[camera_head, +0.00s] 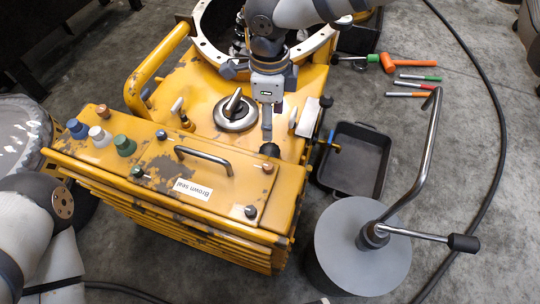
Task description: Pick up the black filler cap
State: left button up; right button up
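A small round black cap (269,150), which looks like the filler cap, sits at the back edge of the yellow housing's front cover (225,170). My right gripper (267,136) comes down from the top of the picture, its fingertip end right at the cap. The fingers line up edge-on, so I cannot tell whether they are apart or shut, or whether they touch the cap. My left arm shows at the lower left; its gripper is out of the picture.
A silver round knob (236,110) and a handle (203,160) stand up near the cap. Blue, white and green caps sit at the cover's left. A black tray (354,160), a grey drum with a crank (362,245) and an orange hammer (388,62) lie right.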

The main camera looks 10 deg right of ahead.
jog(key=b, duration=0.2)
send_over(270, 150)
notch_tip(270, 150, down, 6)
jog(key=shift+a+f, duration=0.15)
notch_tip(270, 150, down, 6)
jog(key=shift+r+b, duration=0.15)
jog(key=shift+b, duration=0.35)
jog(key=shift+r, duration=0.15)
jog(key=shift+c, duration=0.3)
jog(key=c, duration=1.1)
notch_tip(270, 150, up, 14)
jog(key=p, duration=0.6)
